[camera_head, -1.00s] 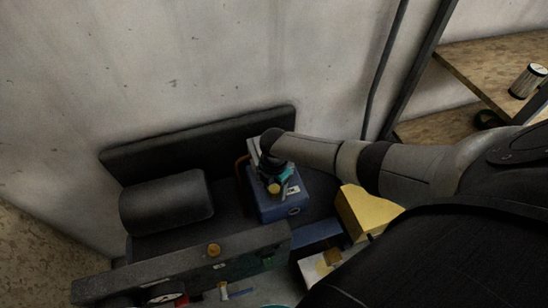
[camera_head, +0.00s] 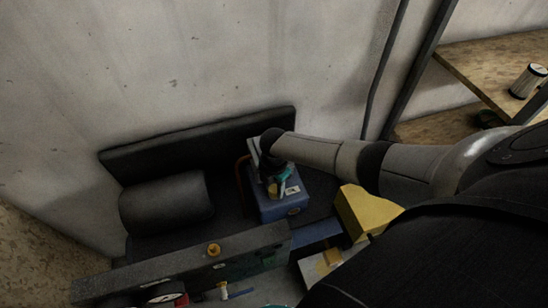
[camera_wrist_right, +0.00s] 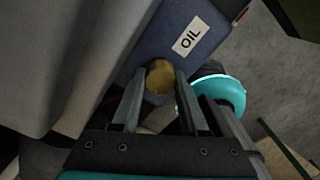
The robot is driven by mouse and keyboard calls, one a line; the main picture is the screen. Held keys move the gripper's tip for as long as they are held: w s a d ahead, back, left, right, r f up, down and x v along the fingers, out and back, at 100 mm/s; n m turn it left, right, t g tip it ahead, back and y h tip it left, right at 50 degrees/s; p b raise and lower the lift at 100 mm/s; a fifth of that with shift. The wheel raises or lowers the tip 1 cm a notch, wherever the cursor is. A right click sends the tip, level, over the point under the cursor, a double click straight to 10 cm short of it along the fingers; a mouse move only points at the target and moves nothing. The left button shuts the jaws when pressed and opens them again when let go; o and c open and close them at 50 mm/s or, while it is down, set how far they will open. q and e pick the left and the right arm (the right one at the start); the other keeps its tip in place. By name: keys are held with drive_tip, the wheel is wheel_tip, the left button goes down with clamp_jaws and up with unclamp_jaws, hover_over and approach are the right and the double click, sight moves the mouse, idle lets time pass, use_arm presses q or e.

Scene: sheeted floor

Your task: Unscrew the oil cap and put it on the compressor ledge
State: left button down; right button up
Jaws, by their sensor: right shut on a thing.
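The gold oil cap (camera_wrist_right: 160,77) is at the blue box (camera_wrist_right: 150,42) with the white OIL label (camera_wrist_right: 187,40), in the right wrist view. My right gripper (camera_wrist_right: 155,90) is shut on the cap, with one finger on each side of it. In the head view my right gripper (camera_head: 273,186) points down over the blue box (camera_head: 283,209), and the cap is mostly hidden. Whether the cap still touches the box I cannot tell. The long dark grey ledge (camera_head: 160,271) runs across the front of the machine. My left gripper is not in view.
A gold knob (camera_head: 213,250) sits on the long ledge. A black cylinder (camera_head: 166,203) lies left of the blue box. A yellow block (camera_head: 366,212) stands to the right. A wall is behind. A wooden shelf (camera_head: 500,62) is at the far right.

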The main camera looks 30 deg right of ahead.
clamp_jaws()
drive_tip(key=n+b, duration=0.1)
drive_tip(key=n, duration=0.1)
drive_tip(key=shift+n, duration=0.3)
drive_tip(key=n+b, duration=0.2)
drive_tip(key=n, duration=0.4)
drive_tip(key=n+b, duration=0.2)
drive_tip(key=n, duration=0.3)
drive_tip(key=n+b, duration=0.1)
drive_tip(key=n, duration=0.3)
drive_tip(key=shift+n+b, duration=0.3)
drive_tip(key=shift+n, duration=0.6)
